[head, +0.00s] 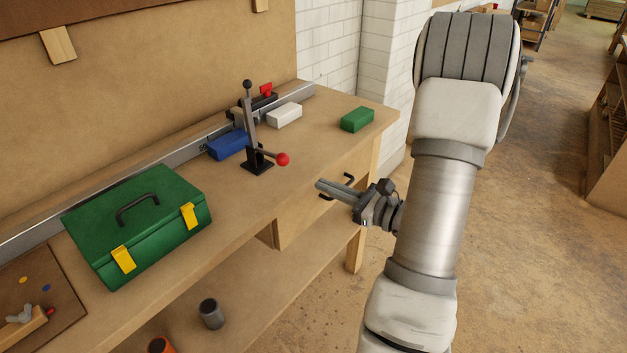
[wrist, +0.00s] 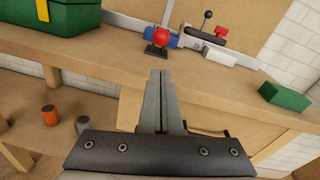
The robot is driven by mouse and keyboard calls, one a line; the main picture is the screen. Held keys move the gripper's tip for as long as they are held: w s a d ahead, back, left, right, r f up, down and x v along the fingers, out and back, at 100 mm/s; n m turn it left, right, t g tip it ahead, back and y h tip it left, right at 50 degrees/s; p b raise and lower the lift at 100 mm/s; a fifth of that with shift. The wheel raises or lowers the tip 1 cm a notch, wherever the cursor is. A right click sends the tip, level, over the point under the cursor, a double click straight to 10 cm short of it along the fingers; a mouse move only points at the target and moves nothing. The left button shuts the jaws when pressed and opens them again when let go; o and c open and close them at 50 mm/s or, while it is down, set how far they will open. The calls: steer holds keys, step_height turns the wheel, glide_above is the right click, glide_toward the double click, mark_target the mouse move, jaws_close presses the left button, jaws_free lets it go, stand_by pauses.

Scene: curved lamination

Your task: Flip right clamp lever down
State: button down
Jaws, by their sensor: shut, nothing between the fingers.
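In the wrist view the red ball (wrist: 161,37) is beyond my fingertips. A second fixture by the metal rail has a red part (head: 266,90) and an upright black-knobbed rod, clear in the wrist view (wrist: 208,14). I cannot tell which is the right clamp. My gripper (head: 320,184) is shut and empty, in front of the bench edge, apart from the clamp.
A green toolbox (head: 135,220) is left of the clamp. A blue block (head: 228,146), a white block (head: 284,115) and a green block (head: 357,119) lie on the bench (head: 330,130). A drawer with a black handle (head: 349,179) is below the edge, near my gripper.

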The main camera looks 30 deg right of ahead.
mark_target(296, 184)
steer(key=x, duration=0.9)
steer(key=shift+f+b, duration=0.1)
steer(key=shift+b, duration=0.3)
steer(key=shift+d+r+p, duration=0.1)
steer(key=shift+r+p, duration=0.35)
steer(key=shift+p, duration=0.25)
steer(key=shift+s+g, duration=0.1)
steer(key=shift+g, duration=0.3)
